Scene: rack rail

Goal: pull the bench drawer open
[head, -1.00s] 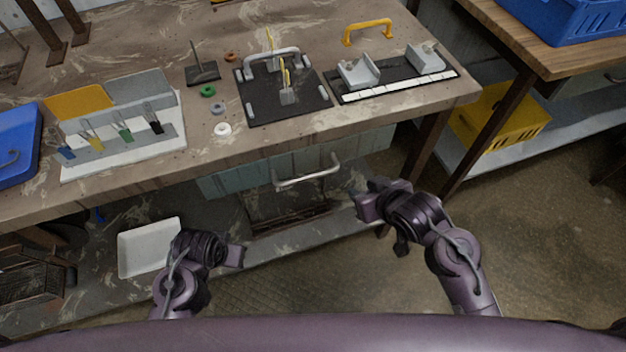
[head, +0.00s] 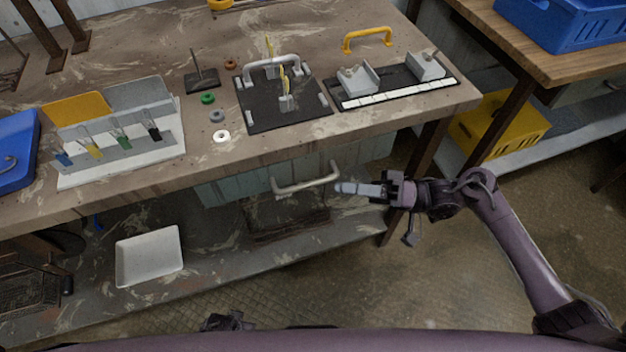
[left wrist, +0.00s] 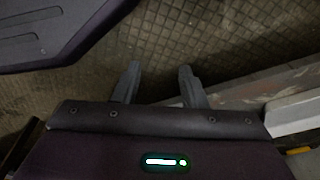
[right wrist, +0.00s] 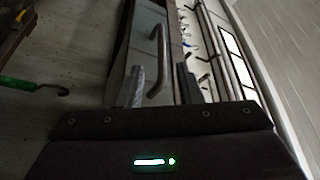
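The bench drawer (head: 225,188) has a grey-green front under the worn bench top and looks shut. Its pale metal bar handle (head: 307,181) sticks out from the front. My right gripper (head: 345,188) is just right of the handle, pointing left toward it, apparently not touching. In the right wrist view, the handle (right wrist: 156,62) shows beyond and between the two parted fingers (right wrist: 161,84), with nothing gripped. My left gripper is low; only part of that arm shows at the head view's bottom edge. In the left wrist view its fingers (left wrist: 158,82) are apart and empty over the floor.
The bench top (head: 300,145) above the drawer carries a black fixture board (head: 255,115), coloured rings and a clip rack. A lower shelf with a white tray (head: 148,256) lies below. A bench leg (head: 400,220) stands behind my right gripper. Floor in front is clear.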

